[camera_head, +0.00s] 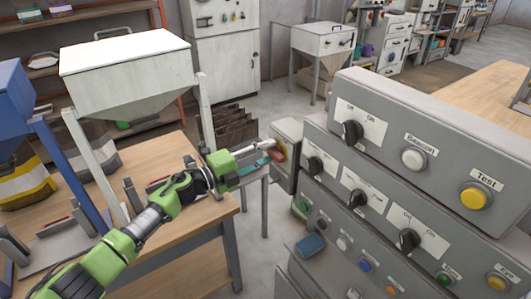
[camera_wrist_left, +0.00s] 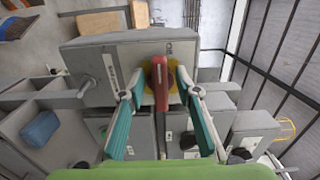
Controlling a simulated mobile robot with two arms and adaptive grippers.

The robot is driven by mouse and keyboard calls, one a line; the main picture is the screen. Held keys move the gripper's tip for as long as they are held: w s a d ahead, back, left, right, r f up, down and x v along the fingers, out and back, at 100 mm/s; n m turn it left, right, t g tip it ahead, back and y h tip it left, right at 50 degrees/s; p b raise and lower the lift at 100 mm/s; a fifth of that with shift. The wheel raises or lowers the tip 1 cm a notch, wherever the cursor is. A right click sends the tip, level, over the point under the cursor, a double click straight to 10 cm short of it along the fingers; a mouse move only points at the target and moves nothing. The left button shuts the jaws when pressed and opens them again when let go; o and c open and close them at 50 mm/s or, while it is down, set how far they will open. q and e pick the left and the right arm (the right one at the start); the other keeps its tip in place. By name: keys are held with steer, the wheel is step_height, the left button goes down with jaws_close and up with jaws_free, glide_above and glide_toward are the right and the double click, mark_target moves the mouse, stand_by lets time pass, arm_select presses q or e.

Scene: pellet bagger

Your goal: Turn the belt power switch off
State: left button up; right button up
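A red rotary handle (camera_wrist_left: 160,86) on a yellow disc (camera_wrist_left: 173,76) sits on the face of a grey switch box (camera_wrist_left: 90,60), which I take for the belt power switch. In the wrist view the handle points roughly up and down. The label beside it is too small to read. In the head view the box (camera_head: 287,132) stands at the left end of the grey control panel. My left gripper (camera_wrist_left: 160,80) is at the switch, with one finger on each side of the handle and gaps showing. In the head view it partly hides the switch. My right gripper is not in view.
The stepped control panel (camera_head: 425,110) with black knobs and coloured buttons fills the right. A wooden table (camera_head: 185,225) and a white hopper (camera_head: 125,75) stand at the left, under and behind my left arm. Bare floor (camera_head: 260,230) shows between table and panel.

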arm_select(q)
steer(key=v, duration=1.2)
